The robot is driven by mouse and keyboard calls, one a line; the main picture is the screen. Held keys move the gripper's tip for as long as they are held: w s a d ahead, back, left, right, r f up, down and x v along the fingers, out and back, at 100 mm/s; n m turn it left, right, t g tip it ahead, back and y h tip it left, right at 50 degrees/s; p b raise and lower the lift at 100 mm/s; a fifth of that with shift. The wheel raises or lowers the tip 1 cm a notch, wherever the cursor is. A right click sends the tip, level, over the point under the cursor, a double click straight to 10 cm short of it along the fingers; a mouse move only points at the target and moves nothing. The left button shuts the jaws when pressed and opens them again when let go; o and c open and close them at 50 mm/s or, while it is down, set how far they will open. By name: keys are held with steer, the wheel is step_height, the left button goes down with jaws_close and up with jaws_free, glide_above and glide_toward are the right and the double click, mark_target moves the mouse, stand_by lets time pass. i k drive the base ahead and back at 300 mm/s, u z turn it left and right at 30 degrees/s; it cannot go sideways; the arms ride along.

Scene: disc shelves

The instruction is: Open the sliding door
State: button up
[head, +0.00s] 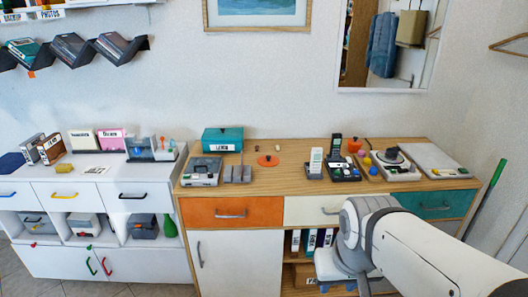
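The sliding door (240,262) is a plain white panel in the lower left of the wooden sideboard (292,150). Its grey vertical bar handle (200,254) is near the panel's left edge. The panel covers the left lower section, and the section to its right is uncovered, showing shelves. My arm reaches in from the lower right and bends down in front of the sideboard, to the right of the door and apart from its handle. My gripper cannot be made out; the arm's end is hidden behind its own links or below the picture.
The uncovered section holds upright binders (311,240) and a brown box (304,275). Above the door is an orange drawer (232,211) with a protruding handle. A white cabinet (130,263) stands close on the left. Devices crowd the sideboard top. Some floor shows at lower left.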

mark_target(227, 263)
steer(key=z, duration=0.35)
steer(key=k, duration=0.2)
steer(key=u, duration=0.75)
steer(key=i, duration=1.6)
steer(key=z, duration=0.4)
